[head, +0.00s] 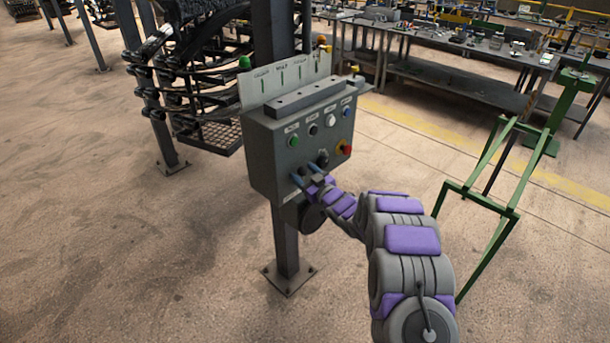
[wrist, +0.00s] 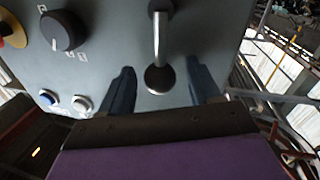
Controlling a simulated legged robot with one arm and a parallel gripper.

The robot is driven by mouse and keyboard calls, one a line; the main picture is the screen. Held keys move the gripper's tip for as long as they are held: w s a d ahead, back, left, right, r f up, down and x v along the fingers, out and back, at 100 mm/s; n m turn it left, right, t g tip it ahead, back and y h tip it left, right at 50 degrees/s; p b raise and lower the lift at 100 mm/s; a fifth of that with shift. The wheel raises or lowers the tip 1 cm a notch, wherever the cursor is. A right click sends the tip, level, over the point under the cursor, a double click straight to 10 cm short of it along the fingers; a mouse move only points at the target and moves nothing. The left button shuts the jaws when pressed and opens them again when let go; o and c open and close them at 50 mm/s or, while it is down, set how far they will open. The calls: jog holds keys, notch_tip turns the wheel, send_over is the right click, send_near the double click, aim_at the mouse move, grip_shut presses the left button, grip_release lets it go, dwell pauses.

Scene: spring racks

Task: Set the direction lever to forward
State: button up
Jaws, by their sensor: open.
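The direction lever (wrist: 160,38) is a bright metal rod with a dark round end, on the grey front of the control box (head: 270,155). My gripper (wrist: 159,68) is open, with one blue finger on each side of the lever's dark end. A gap shows between each finger and the lever. In the head view my gripper (head: 304,174) is at the lower front of the box, where it and the arm hide most of the lever. I cannot read the lever's direction marks.
A black rotary knob (wrist: 62,30) and a red-and-yellow button (head: 344,147) are close by on the box. Several push buttons line its upper face. A green frame (head: 480,195) stands to the right, and a spring rack (head: 190,75) behind left. The floor at left is clear.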

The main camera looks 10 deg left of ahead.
grip_shut()
dwell(0.5)
